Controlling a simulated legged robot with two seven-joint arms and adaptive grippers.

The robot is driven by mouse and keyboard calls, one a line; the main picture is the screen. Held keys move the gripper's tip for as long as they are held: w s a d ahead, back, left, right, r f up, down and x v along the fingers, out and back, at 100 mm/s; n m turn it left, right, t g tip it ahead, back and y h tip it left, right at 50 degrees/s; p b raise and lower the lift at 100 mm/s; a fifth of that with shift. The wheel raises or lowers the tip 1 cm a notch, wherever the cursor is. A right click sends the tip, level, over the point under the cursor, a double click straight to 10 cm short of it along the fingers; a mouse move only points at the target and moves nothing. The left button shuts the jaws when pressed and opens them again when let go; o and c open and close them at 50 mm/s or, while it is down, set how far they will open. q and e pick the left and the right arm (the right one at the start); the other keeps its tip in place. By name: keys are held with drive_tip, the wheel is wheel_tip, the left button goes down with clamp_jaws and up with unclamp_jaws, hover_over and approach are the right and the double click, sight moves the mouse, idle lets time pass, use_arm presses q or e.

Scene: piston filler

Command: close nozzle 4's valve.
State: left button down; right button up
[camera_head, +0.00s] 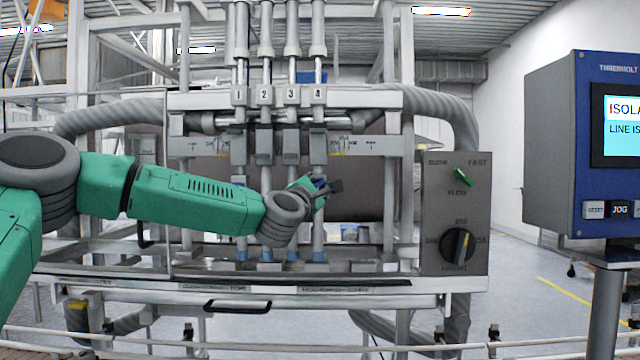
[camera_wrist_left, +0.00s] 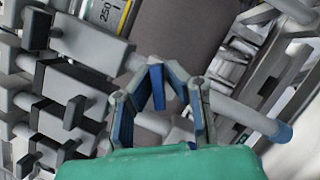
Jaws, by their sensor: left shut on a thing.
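Four grey nozzle columns hang in a row under number plates 1 to 4; nozzle 4 (camera_head: 318,145) is the rightmost. My left gripper (camera_head: 324,187) is in front of nozzle 4's tube, below its grey block. Other dark valve handles (camera_wrist_left: 75,112) show at the left there. My right gripper is not in view.
A grey control box (camera_head: 456,215) with a green switch and a black dial stands right of the nozzles. A blue-fronted screen panel (camera_head: 600,145) is farther right. A metal rail (camera_head: 270,283) runs below the nozzles. Neighbouring nozzle 3 (camera_head: 291,145) is close on the left.

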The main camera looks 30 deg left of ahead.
use_arm(q)
drive_tip(key=m+g+h+p, duration=0.1)
drive_tip(key=m+p, duration=0.2)
drive_tip(key=m, duration=0.1)
drive_tip(key=shift+r+m, duration=0.15)
drive_tip(key=shift+m, duration=0.25)
drive_tip(key=shift+m+g+h+p, duration=0.4)
drive_tip(key=shift+m+p, duration=0.5)
drive_tip(key=shift+p, duration=0.2)
drive_tip(key=shift+f+m+p, duration=0.25)
drive_tip(key=shift+m+p, duration=0.2)
drive_tip(key=shift+m, duration=0.05)
drive_tip(key=shift+g, duration=0.3)
drive_tip(key=shift+f, duration=0.2)
drive_tip(key=c, duration=1.6)
unclamp_jaws()
drive_tip(key=shift+w, duration=0.1)
drive_tip(key=shift+c, duration=0.2)
drive_tip(key=shift+r, duration=0.1)
